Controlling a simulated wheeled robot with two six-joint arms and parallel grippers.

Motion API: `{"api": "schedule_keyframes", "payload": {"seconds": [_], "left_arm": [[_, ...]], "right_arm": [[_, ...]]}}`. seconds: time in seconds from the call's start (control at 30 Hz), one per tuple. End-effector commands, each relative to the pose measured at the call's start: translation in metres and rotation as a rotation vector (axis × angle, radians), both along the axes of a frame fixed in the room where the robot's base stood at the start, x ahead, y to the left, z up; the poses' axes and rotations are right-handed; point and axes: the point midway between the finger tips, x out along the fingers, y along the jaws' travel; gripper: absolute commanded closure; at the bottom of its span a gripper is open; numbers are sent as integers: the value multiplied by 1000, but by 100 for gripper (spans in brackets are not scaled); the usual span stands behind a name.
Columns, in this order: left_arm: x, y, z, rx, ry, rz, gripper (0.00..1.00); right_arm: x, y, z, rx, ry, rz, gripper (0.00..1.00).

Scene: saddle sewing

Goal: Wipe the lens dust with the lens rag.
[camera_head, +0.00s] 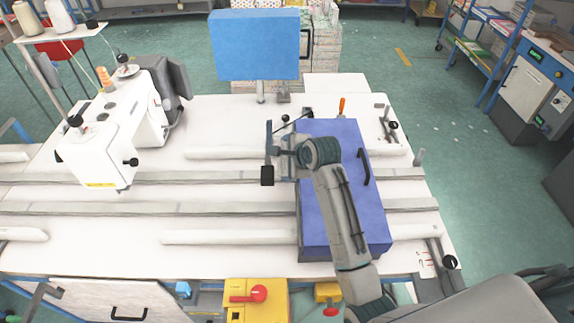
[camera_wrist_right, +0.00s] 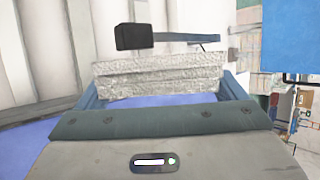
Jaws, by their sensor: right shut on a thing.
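My right gripper (camera_head: 284,157) is over the white table beside the left edge of the blue case. In the right wrist view its blue fingers (camera_wrist_right: 232,88) are shut on a folded, silvery-grey, rough-textured cloth, the lens rag (camera_wrist_right: 158,75). Just beyond the rag in that view is a small black block (camera_wrist_right: 133,37) with a thin dark bar; the block also shows in the head view (camera_head: 267,175). I cannot tell whether the rag touches it. I cannot make out a lens face or dust. My left gripper is out of view.
The blue case (camera_head: 372,215) with a black handle lies under my right arm. A blue panel (camera_head: 254,45) stands at the back edge. A white sewing machine (camera_head: 100,145) is at the left. Rails cross the white table (camera_head: 225,125), whose middle left is clear.

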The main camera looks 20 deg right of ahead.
Motion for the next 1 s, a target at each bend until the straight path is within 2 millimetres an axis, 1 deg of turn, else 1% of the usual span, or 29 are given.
{"api": "schedule_keyframes", "payload": {"seconds": [0.03,0.3,0.5,0.63,1.0], "left_arm": [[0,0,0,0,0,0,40],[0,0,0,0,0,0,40],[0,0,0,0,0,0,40],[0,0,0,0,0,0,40],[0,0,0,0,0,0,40]], "right_arm": [[0,0,6,0,-3,0,35],[0,0,33,-1,-3,1,35],[0,0,49,-1,-2,0,35],[0,0,52,-1,0,1,35],[0,0,51,-1,0,1,35]]}}
